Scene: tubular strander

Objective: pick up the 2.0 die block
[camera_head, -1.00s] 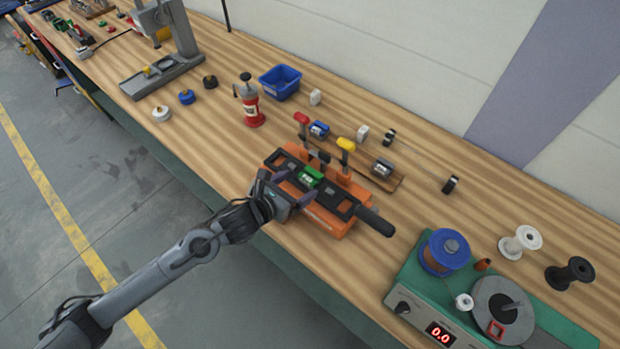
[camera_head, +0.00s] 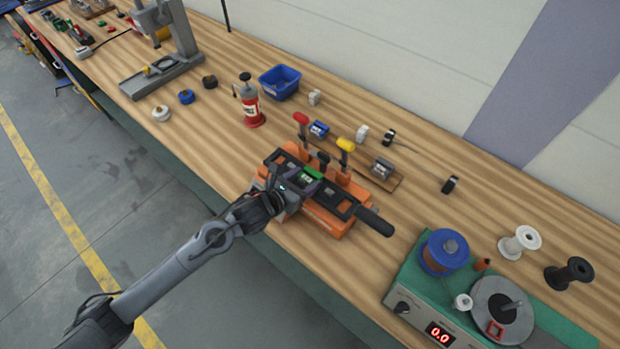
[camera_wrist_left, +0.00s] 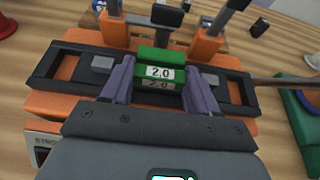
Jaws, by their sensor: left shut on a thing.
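The green 2.0 die block (camera_head: 312,174) sits in the black frame (camera_head: 341,206) on the orange fixture (camera_head: 326,221). In the left wrist view the block (camera_wrist_left: 161,57) shows a white "2.0" label facing me. My left gripper (camera_head: 305,184) has its two purple-grey fingers on either side of the block and is shut on it. The fingers also show in the left wrist view (camera_wrist_left: 158,88). Whether the block is clear of the frame cannot be told. My right gripper is not in view.
Upright clamps with a red handle (camera_head: 301,118) and a yellow handle (camera_head: 346,144) stand right behind the frame. A blue block (camera_head: 319,129) and a grey block (camera_head: 382,168) lie behind. A green winding machine (camera_head: 418,284) stands at right.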

